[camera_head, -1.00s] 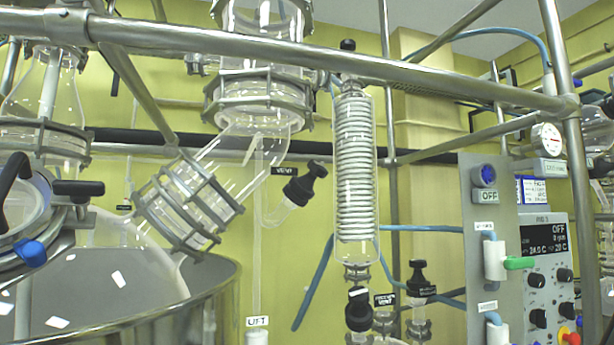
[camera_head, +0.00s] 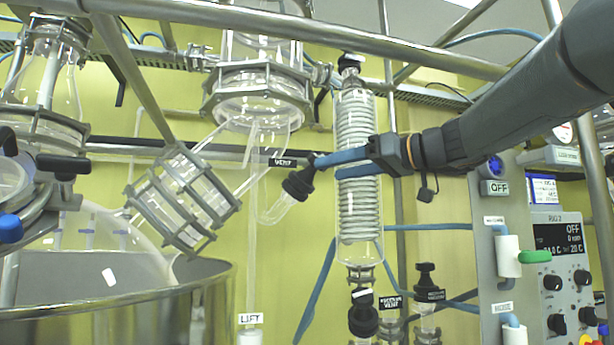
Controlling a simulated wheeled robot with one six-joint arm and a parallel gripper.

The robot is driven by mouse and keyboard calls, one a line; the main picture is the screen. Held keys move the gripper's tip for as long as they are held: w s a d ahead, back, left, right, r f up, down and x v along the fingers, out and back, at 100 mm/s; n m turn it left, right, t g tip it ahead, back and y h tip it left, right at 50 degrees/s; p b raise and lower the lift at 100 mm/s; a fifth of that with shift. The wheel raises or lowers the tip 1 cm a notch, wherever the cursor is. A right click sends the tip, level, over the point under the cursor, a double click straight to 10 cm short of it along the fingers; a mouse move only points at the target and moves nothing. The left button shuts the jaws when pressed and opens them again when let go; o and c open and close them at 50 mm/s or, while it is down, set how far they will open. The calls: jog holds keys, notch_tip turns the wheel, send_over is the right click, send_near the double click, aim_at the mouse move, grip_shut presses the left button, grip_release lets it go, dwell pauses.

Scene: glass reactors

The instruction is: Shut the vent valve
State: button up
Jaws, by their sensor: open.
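The vent valve (camera_head: 298,184) is a black knob on a short slanted glass side arm, left of the coil condenser. A black label reading VENT (camera_head: 283,162) sits just above it. My gripper (camera_head: 314,166) reaches in from the right, in front of the condenser.
The glass coil condenser (camera_head: 358,215) stands right behind my gripper. A metal rail (camera_head: 300,25) crosses above. A control panel (camera_head: 560,265) with a green-handled tap (camera_head: 535,257) is at the right.

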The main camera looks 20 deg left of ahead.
jog(key=shift+n+y, duration=0.4)
jog(key=a+p, duration=0.1)
jog(key=a, duration=0.1)
jog(key=w+a+r+p, duration=0.1)
jog(key=a, duration=0.2)
jog(key=a+r+p, duration=0.1)
jog(key=a, duration=0.2)
jog(key=shift+w+r+p, duration=0.1)
jog(key=shift+w+p, duration=0.25)
jog(key=shift+d, duration=0.1)
jog(key=c, duration=1.1)
